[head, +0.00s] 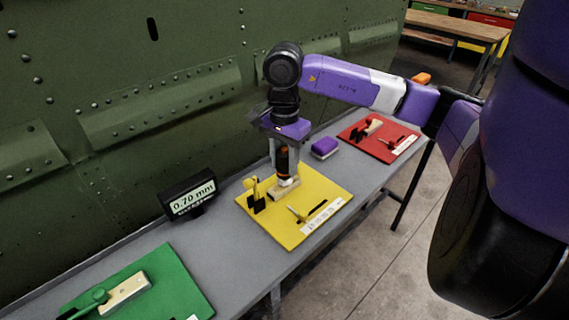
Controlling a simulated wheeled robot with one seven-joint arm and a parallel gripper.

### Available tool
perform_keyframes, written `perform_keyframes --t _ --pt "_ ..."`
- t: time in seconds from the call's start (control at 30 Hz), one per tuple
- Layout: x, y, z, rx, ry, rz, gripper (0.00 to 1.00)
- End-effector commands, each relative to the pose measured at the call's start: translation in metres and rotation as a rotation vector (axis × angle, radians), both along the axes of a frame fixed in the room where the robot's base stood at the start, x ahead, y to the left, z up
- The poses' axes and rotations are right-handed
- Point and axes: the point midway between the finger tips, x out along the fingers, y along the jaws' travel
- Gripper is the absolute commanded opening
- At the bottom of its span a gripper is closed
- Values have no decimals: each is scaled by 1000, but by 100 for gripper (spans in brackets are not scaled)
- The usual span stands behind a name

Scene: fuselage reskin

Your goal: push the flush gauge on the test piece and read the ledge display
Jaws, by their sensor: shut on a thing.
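My gripper (283,158) points down over the yellow board (262,231) and is shut on the flush gauge (283,160), a dark cylinder with an orange band. The gauge's lower end is at the pale test piece (284,190) on that board; I cannot tell whether it is pressed down or only touching. The ledge display (192,194), a black box left of the yellow board, reads 0.70 mm. Smaller text below the number is too small to read.
A green board (179,269) with a clamped pale piece lies at the front left. A red board (393,153) and a purple block (324,148) lie farther right on the grey ledge (232,262). The green riveted fuselage (110,70) rises close behind the ledge.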

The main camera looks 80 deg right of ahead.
Motion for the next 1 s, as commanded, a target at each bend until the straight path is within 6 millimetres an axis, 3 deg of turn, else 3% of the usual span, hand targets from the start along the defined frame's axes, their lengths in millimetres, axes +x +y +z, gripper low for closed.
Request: perform_keyframes --t 0.7,1.0 --pt "1 -1 56 -6 -4 0 0" --pt "1 -1 61 -4 -4 -1 0"
